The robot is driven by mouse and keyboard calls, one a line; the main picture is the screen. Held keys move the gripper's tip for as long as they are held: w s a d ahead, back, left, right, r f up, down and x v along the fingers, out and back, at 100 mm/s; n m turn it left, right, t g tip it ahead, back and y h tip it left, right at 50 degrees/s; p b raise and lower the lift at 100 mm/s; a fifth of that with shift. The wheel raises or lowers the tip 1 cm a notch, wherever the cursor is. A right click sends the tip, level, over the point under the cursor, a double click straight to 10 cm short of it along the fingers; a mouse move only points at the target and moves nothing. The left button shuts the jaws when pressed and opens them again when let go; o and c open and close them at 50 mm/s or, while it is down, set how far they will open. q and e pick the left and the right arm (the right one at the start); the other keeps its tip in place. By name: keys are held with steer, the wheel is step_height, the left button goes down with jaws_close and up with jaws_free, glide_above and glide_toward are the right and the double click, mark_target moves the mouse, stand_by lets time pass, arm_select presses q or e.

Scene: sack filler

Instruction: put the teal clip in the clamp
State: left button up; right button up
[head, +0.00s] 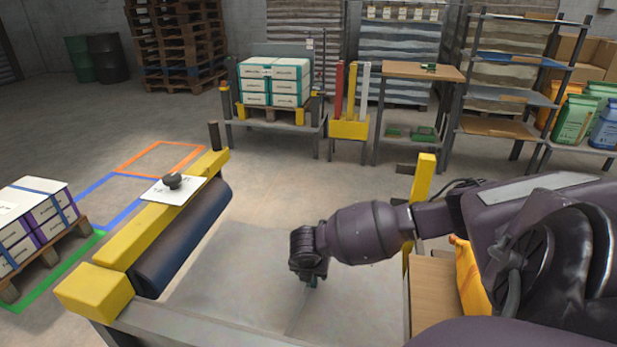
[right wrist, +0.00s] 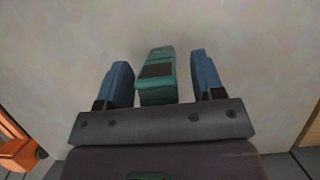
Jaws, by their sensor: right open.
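The teal clip (right wrist: 156,76) lies on a pale surface and sits between the two blue fingers of my right gripper (right wrist: 161,82) in the right wrist view. The fingers are open, with a gap on each side of the clip. In the head view my right gripper (head: 308,277) points down over the pale grey panel, and a small bit of the clip (head: 314,282) shows at its tip. I cannot make out the clamp for certain in either view. My left gripper is not in view.
A yellow beam with a dark roller (head: 185,235) stands left of the pale panel (head: 240,285). A yellow post (head: 422,178) stands behind my right arm. Boxes on a pallet (head: 35,222) are at far left. Shelves and a wooden-topped stand (head: 405,70) line the back.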

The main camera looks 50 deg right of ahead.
steer(key=shift+d+f, duration=0.15)
steer(key=shift+f, duration=0.3)
steer(key=shift+w+r, duration=0.1)
steer(key=shift+r, duration=0.05)
steer(key=c, duration=1.1)
steer(key=shift+o, duration=0.2)
steer(key=shift+r, duration=0.1)
